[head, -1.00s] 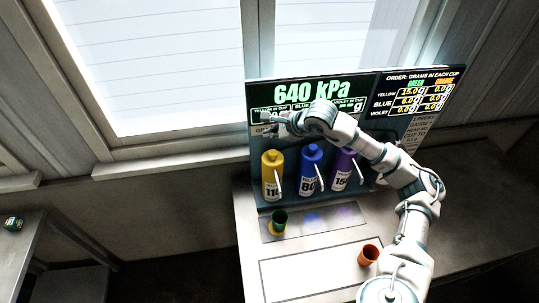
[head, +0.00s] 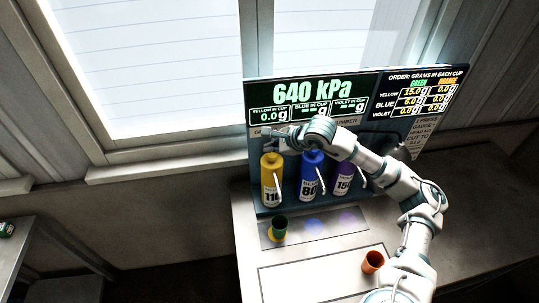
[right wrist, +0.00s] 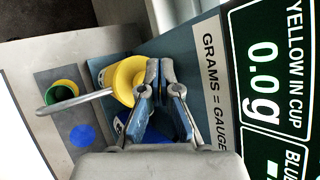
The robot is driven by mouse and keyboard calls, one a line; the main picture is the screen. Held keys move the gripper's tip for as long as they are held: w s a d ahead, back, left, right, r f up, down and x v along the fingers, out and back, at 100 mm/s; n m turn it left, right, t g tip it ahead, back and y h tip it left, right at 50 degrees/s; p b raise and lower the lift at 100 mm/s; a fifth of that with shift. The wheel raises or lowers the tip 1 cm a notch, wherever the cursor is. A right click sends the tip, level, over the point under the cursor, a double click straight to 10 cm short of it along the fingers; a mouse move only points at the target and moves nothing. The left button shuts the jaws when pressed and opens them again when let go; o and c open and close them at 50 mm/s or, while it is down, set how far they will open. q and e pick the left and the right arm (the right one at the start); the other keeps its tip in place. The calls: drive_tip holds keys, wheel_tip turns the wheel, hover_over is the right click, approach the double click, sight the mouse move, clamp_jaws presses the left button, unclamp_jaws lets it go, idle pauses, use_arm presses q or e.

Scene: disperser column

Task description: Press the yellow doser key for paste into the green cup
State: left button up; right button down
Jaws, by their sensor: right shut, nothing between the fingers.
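The yellow doser (head: 271,184) stands leftmost of three bottles in front of the panel. Its round yellow top (right wrist: 125,78) and pale spout show in the right wrist view. The green cup (head: 279,228) stands in front of it on a yellow spot, and it also shows in the right wrist view (right wrist: 55,96). My right gripper (head: 268,143) is just above the yellow doser's top. In the right wrist view its shut, empty fingertips (right wrist: 159,66) overlap the right edge of the yellow top; I cannot tell whether they touch. My left gripper is not in view.
The blue doser (head: 311,176) and violet doser (head: 342,178) stand right of the yellow one, under my right arm. The panel (head: 313,93) reads 640 kPa and 0.0 g yellow in cup; its order lists 15.0 g yellow for green. An orange cup (head: 373,262) stands front right.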

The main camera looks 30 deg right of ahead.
drive_tip(key=shift+d+f, duration=0.15)
drive_tip(key=shift+d, duration=0.65)
drive_tip(key=shift+a, duration=0.55)
drive_tip(key=shift+d+f+b, duration=0.25)
drive_tip(key=shift+f+b, duration=0.05)
drive_tip(key=shift+b, duration=0.2)
drive_tip(key=shift+d+f, duration=0.1)
drive_tip(key=shift+d, duration=0.3)
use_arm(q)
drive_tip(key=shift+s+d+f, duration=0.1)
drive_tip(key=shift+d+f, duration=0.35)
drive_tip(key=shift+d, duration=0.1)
use_arm(e)
drive_tip(key=shift+a, duration=0.15)
